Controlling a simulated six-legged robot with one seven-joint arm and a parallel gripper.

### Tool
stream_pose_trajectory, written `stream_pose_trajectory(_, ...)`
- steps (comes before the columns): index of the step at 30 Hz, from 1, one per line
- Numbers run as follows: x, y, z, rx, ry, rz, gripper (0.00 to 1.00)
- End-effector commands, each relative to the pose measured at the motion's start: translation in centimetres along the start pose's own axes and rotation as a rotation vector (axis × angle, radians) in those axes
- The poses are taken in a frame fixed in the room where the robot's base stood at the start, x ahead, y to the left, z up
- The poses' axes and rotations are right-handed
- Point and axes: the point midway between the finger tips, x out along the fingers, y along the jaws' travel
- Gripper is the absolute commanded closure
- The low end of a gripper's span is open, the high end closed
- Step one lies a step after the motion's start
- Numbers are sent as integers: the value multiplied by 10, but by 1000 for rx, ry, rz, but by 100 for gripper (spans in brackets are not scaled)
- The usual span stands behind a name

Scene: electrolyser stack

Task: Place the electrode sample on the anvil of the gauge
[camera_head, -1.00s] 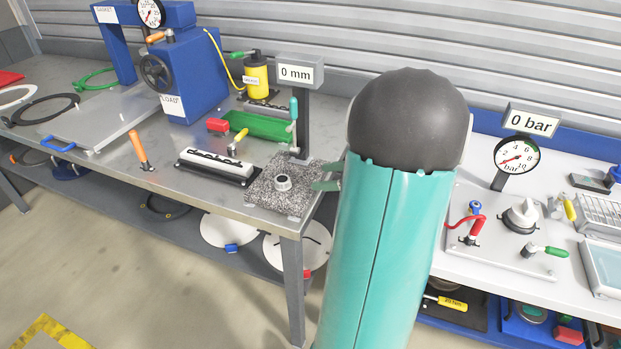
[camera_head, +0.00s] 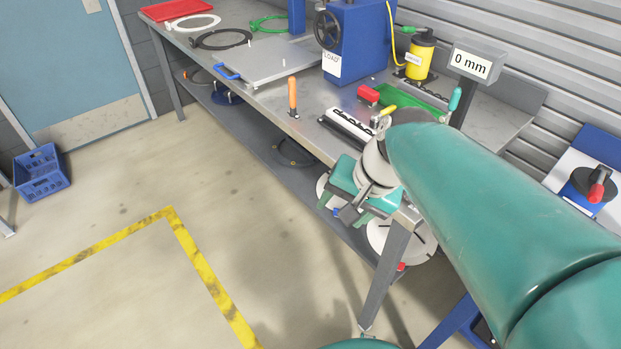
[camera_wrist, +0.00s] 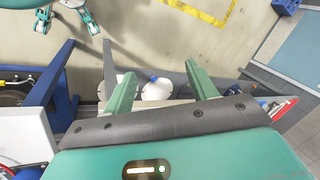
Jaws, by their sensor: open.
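My gripper (camera_head: 342,208) is open, off the front edge of the workbench near its right corner. Its two teal fingers stand apart in the wrist view (camera_wrist: 160,72), with nothing held between them. The gauge shows by its "0 mm" display (camera_head: 472,65) and teal-handled post at the bench's right end. Its speckled base and anvil are hidden behind my arm. I cannot make out the electrode sample in either current view.
A black-and-white rack (camera_head: 347,126), an upright orange handle (camera_head: 292,96) and a green tray (camera_head: 408,96) occupy the bench. A bench leg (camera_head: 388,268) stands below. White discs (camera_head: 392,240) lie on the lower shelf.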

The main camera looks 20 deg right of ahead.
Motion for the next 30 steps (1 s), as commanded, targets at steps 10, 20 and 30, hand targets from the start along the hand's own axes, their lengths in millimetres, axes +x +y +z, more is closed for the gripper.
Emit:
stream_pose_trajectory(10,-24,-22,46,-716,238,146,43)
stream_pose_trajectory(20,-24,-22,46,-732,244,152,43)
stream_pose_trajectory(30,-24,-22,46,-729,243,152,64)
